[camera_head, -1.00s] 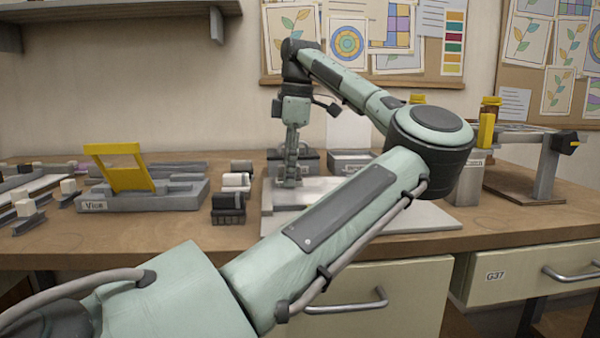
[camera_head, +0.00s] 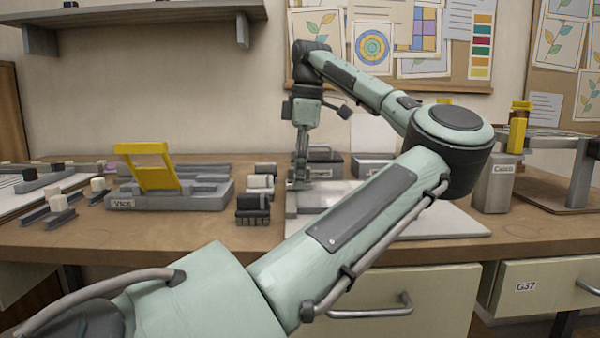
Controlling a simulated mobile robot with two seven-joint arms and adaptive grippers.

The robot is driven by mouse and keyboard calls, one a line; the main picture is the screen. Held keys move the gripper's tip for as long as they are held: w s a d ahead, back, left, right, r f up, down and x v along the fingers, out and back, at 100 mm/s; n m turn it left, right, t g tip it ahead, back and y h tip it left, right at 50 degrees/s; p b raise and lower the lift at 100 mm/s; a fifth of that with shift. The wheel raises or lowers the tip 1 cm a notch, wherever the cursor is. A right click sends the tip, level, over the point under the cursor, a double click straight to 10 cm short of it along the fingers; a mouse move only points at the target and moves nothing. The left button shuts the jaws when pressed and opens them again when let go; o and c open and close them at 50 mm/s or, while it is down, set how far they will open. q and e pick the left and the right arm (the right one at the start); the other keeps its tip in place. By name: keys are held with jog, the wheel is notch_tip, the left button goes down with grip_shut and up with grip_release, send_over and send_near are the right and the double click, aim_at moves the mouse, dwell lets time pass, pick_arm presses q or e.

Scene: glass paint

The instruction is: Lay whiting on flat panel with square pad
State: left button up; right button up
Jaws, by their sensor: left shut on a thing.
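My left gripper (camera_head: 301,170) points straight down at the left end of a pale flat panel (camera_head: 340,190) on the bench. It is shut on a small grey pad (camera_head: 299,185), low over the panel or on it; I cannot tell whether the two touch. The panel lies on a larger white board (camera_head: 455,225). My own left arm crosses the picture and hides part of the panel and the board. I cannot make out any whiting on the panel. My right gripper is not in view.
A grey vise with a yellow handle (camera_head: 152,170) stands left, with dark and pale blocks (camera_head: 253,208) between it and the panel. Dark bins (camera_head: 320,165) stand behind the panel. A grey canister (camera_head: 493,187) and a metal stand (camera_head: 581,170) are at right. Open bench shows at front.

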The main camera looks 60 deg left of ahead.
pick_arm(q)
jog(key=shift+r+p, duration=1.25)
jog(key=shift+r, duration=0.7)
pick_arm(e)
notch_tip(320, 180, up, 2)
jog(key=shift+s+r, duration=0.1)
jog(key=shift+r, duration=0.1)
pick_arm(q)
jog(key=shift+f, duration=0.15)
notch_tip(320, 180, down, 4)
jog(key=b, duration=0.3)
jog(key=shift+f, duration=0.2)
jog(key=shift+w+d+r+p, duration=0.35)
jog(key=shift+w+d, duration=0.1)
jog(key=shift+w, duration=0.2)
jog(key=shift+c, duration=0.6)
jog(key=shift+w+d, duration=0.2)
jog(key=shift+w, duration=0.2)
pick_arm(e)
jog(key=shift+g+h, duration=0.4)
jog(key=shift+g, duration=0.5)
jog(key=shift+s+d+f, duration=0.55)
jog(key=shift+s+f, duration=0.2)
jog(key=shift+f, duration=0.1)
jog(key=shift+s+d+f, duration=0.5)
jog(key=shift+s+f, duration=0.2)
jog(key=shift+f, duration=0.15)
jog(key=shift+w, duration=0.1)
